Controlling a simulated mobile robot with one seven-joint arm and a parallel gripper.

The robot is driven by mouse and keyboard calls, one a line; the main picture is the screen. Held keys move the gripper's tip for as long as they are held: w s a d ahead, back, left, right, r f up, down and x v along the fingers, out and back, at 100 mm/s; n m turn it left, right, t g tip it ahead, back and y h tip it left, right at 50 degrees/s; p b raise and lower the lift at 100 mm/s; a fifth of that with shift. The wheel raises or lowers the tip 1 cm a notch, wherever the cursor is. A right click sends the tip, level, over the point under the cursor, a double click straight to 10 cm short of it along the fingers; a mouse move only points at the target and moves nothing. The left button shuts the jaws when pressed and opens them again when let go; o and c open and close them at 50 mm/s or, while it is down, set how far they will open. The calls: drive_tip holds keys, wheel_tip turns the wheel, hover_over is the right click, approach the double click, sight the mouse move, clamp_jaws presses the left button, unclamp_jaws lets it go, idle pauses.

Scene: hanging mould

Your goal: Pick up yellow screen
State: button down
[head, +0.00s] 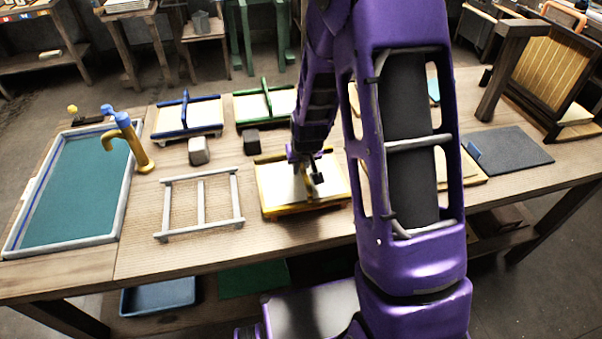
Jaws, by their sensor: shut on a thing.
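The yellow screen (270,201) is a yellow-framed tray shape with a pale inner surface. It lies at the middle of the wooden table in the head view. My gripper (307,178) is over the yellow screen, at the end of my purple arm. It is shut on the yellow screen, around its middle. The fingertips and the exact contact are small and partly hidden by my arm. The screen looks level and on or very close to the table; I cannot tell whether it is clear of it.
A blue screen (168,121) and a green screen (281,103) lie behind. A grey frame (201,204) is to the left, beyond it a water-filled basin (122,187) with a yellow and blue tap (138,150). Two small blocks (199,150) stand between. A dark mat (515,146) lies right.

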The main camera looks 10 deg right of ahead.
sight(308, 178)
wheel_tip(308, 178, up, 9)
drive_tip(key=shift+s+f+p, duration=0.1)
drive_tip(key=shift+p, duration=0.4)
drive_tip(key=s+f, duration=0.1)
drive_tip(key=s, duration=0.1)
drive_tip(key=s+f, duration=0.3)
drive_tip(key=s, duration=0.1)
drive_tip(key=shift+f, duration=0.25)
drive_tip(key=shift+s+f, duration=0.25)
drive_tip(key=shift+s, duration=0.05)
drive_tip(key=shift+d, duration=0.2)
